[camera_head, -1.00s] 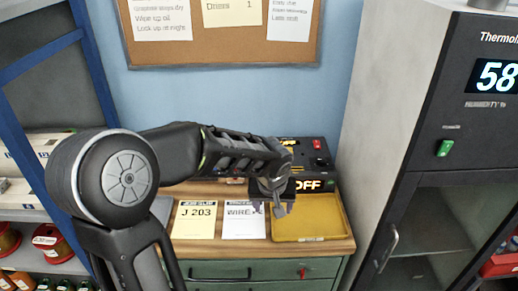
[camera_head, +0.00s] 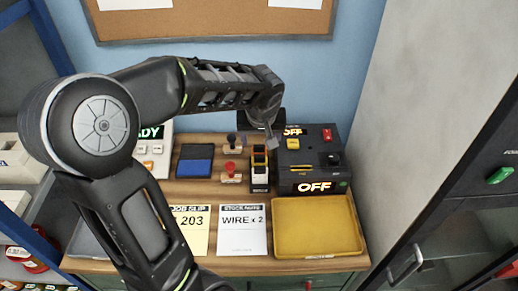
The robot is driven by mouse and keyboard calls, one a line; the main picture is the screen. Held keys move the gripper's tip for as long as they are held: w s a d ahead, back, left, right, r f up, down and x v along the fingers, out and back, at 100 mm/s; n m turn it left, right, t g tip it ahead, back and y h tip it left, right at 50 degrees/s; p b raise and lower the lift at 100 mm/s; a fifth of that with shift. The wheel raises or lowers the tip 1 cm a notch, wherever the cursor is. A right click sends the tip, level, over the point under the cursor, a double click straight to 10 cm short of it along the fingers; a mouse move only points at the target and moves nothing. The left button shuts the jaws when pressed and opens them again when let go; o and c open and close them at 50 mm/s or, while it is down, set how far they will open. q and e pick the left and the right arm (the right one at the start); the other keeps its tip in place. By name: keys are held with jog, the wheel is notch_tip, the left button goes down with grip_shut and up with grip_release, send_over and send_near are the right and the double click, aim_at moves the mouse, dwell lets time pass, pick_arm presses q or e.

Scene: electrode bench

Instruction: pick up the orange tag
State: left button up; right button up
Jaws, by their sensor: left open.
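My left gripper (camera_head: 271,138) hangs at the end of my arm in front of the wall, above the back of the bench. Its jaws are small in the picture, open, with nothing seen between them. I cannot make out an orange tag for sure. A narrow black-and-white holder (camera_head: 259,178) with a yellow-orange patch near its top stands just below the gripper in the picture, apart from it. My right gripper is not in view.
A black box (camera_head: 312,174) with a lit OFF sign stands right of the holder. Stamps (camera_head: 231,170), a blue pad (camera_head: 195,167), a WIRE x 2 note (camera_head: 242,238) and a job slip (camera_head: 190,240) lie left. An empty yellow tray (camera_head: 318,252) is in front. A grey cabinet (camera_head: 420,110) stands right.

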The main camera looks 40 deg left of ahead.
aim_at(259, 147)
pick_arm(q)
jog(key=shift+f, duration=0.1)
jog(key=b+x, duration=0.1)
jog(key=x, duration=0.1)
jog(key=shift+w+a+f, duration=0.1)
jog(key=shift+f, duration=0.15)
jog(key=b+x, duration=0.1)
jog(key=x, duration=0.4)
jog(key=shift+a+f, duration=0.15)
dwell(0.6)
jog(key=c, duration=1.4)
